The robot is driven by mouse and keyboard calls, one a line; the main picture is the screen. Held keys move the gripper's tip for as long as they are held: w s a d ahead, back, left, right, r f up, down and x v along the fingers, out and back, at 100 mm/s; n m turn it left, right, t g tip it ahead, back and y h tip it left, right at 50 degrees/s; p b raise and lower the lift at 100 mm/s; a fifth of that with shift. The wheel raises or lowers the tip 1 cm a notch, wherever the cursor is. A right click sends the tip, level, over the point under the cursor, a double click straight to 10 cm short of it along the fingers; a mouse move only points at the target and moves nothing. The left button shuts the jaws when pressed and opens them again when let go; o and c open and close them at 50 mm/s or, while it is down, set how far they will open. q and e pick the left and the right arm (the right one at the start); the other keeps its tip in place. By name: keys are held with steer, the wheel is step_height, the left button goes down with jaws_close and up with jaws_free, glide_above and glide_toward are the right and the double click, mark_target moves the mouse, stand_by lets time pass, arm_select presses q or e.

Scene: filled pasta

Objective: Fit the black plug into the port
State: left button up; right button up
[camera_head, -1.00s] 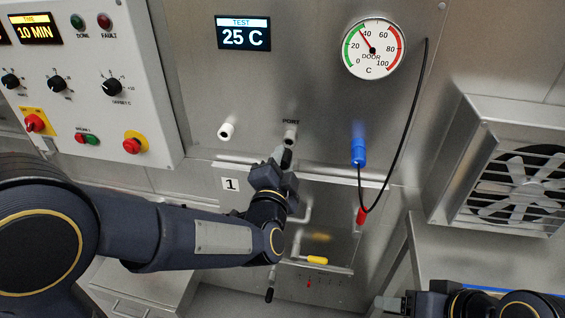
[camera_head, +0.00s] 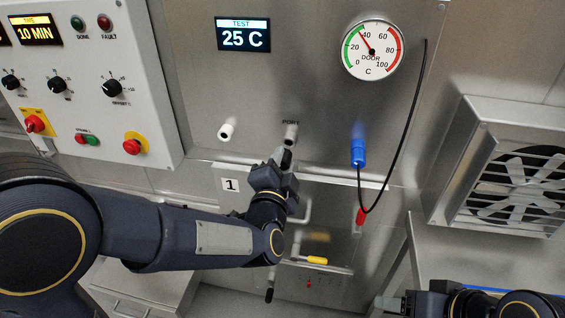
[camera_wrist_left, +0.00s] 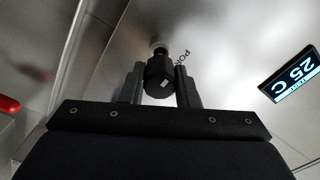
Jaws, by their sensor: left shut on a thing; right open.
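The black plug (camera_wrist_left: 158,73) is held between the two fingers of my left gripper (camera_wrist_left: 160,85) in the left wrist view. In the head view my left gripper (camera_head: 281,160) is just below the port (camera_head: 291,134), a white round fitting under the label PORT. In the wrist view the port (camera_wrist_left: 158,47) lies right in front of the plug's tip; I cannot tell whether the tip is inside or only close to it. The fingers hide part of the plug in the head view. My right gripper (camera_head: 388,303) is open and empty at the bottom right.
A second white fitting (camera_head: 226,130) is left of the port. A blue plug (camera_head: 358,152) sits on the panel right of it, with a black cable leading to a red piece (camera_head: 361,216). A control box (camera_head: 90,90) stands left and a fan housing (camera_head: 510,170) right.

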mark_target(286, 151)
arm_select(q)
steer(key=shift+w+d, duration=0.2)
steer(key=shift+w, duration=0.65)
steer(key=shift+w+d, duration=0.15)
steer(key=shift+w, duration=0.7)
stand_by(1.1)
steer(key=o, duration=1.1)
steer(key=shift+o, duration=0.3)
steer(key=shift+o, duration=0.8)
steer(key=shift+s+a+p, duration=0.15)
steer(key=shift+s+a, duration=0.05)
steer(key=shift+s, duration=0.9)
steer(key=shift+s+a+p, duration=0.1)
steer(key=shift+s+a, duration=0.15)
steer(key=shift+s, duration=0.9)
steer(key=shift+s+a+p, duration=0.15)
steer(key=shift+s+a, duration=0.05)
steer(key=shift+s, duration=0.9)
